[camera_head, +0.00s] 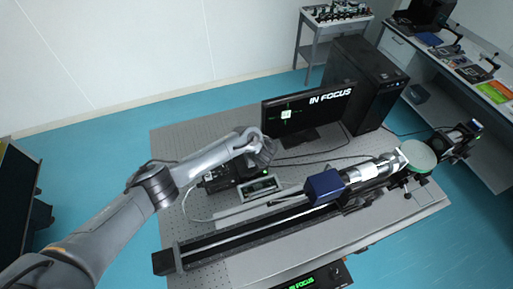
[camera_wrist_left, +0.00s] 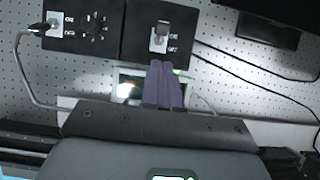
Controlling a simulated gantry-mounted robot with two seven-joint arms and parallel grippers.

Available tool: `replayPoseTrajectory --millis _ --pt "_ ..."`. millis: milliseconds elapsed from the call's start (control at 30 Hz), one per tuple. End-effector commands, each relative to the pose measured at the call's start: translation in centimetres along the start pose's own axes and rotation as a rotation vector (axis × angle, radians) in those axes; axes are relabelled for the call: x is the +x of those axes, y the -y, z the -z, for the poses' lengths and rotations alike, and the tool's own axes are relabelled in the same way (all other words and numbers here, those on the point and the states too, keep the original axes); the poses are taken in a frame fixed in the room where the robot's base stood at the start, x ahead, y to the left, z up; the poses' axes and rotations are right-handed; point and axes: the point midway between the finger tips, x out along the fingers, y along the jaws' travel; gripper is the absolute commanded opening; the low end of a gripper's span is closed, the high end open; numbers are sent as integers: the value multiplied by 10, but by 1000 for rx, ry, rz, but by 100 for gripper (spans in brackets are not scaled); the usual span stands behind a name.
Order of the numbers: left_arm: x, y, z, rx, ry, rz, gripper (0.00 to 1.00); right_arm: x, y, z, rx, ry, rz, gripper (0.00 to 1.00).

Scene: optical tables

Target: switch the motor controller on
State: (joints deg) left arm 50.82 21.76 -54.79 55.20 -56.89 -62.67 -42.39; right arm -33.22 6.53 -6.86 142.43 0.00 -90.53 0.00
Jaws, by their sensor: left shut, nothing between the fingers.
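Two black control boxes stand side by side in the left wrist view. The right box (camera_wrist_left: 135,40) has a toggle switch (camera_wrist_left: 162,36) on a pale plate with small on/off labels. The left box (camera_wrist_left: 84,45) has a round dial (camera_wrist_left: 95,25) and another labelled switch (camera_wrist_left: 50,27). I cannot tell from the labels which box is the motor controller. My left gripper (camera_wrist_left: 164,64) is shut and empty, its purple fingertips just below the right box's switch plate. In the head view the black boxes (camera_head: 217,181) are partly hidden by my left arm. My right gripper is not in view.
A monitor (camera_head: 307,108) reading IN FOCUS and a black computer tower (camera_head: 365,80) stand behind. A long dark rail (camera_head: 228,240) carries a blue block (camera_head: 324,187) and optics in front. Cables cross the perforated table (camera_head: 180,138); its back left is clear.

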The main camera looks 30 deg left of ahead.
Motion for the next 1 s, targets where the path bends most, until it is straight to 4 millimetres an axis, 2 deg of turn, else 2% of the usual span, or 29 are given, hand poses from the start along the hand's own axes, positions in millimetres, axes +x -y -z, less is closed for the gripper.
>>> replayPoseTrajectory --millis 200,400,600,1000 --pt "-43 0 -10 -1 0 2 0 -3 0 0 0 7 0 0" --pt "-68 0 -16 0 1 0 0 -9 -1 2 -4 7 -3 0" --pt "-77 0 -18 -1 2 -1 0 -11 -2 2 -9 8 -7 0" --pt "-78 -1 -19 -1 2 -1 0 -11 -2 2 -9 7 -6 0"
